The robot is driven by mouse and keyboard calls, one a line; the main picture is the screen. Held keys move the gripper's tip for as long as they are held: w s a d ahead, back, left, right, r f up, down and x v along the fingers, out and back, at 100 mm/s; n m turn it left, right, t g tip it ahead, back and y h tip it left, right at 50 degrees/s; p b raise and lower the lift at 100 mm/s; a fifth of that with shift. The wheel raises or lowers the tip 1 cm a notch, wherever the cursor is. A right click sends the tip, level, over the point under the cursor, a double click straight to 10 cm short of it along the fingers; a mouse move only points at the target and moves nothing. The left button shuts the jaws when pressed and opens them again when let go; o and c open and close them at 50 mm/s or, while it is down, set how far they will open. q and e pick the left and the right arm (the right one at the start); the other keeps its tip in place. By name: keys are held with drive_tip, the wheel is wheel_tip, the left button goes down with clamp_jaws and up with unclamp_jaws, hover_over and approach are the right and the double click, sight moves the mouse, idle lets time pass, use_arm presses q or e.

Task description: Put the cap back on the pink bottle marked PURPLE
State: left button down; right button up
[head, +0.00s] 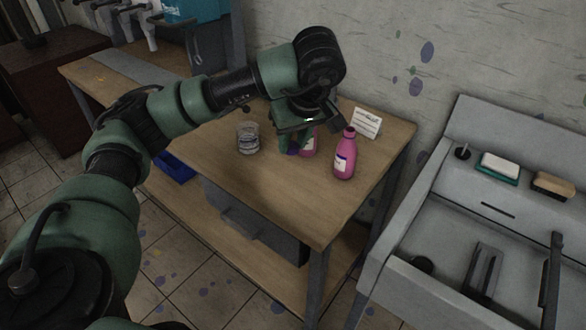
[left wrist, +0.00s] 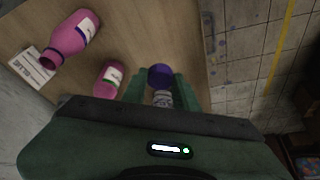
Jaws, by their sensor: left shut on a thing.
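My left gripper (head: 287,146) is shut on a purple cap (left wrist: 160,76), held between the green fingers above the table. The cap also shows in the head view (head: 292,151). One pink bottle (head: 344,158) stands upright to the right of the gripper, its neck bare; it also shows in the left wrist view (left wrist: 76,36). A second pink bottle (head: 309,144) stands just beside the gripper, partly hidden by it in the head view; it also shows in the left wrist view (left wrist: 108,80). The label words on both bottles are too small to read. My right gripper is out of view.
A clear jar with a label (head: 248,139) stands left of the gripper on the wooden table (head: 300,205). A white sign (head: 367,123) stands behind the bottles by the wall. A grey sink unit (head: 440,230) is at the right. The table's front is clear.

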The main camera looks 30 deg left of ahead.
sight(293, 147)
use_arm(q)
wheel_tip(293, 147, up, 5)
drive_tip(key=shift+p, duration=0.4)
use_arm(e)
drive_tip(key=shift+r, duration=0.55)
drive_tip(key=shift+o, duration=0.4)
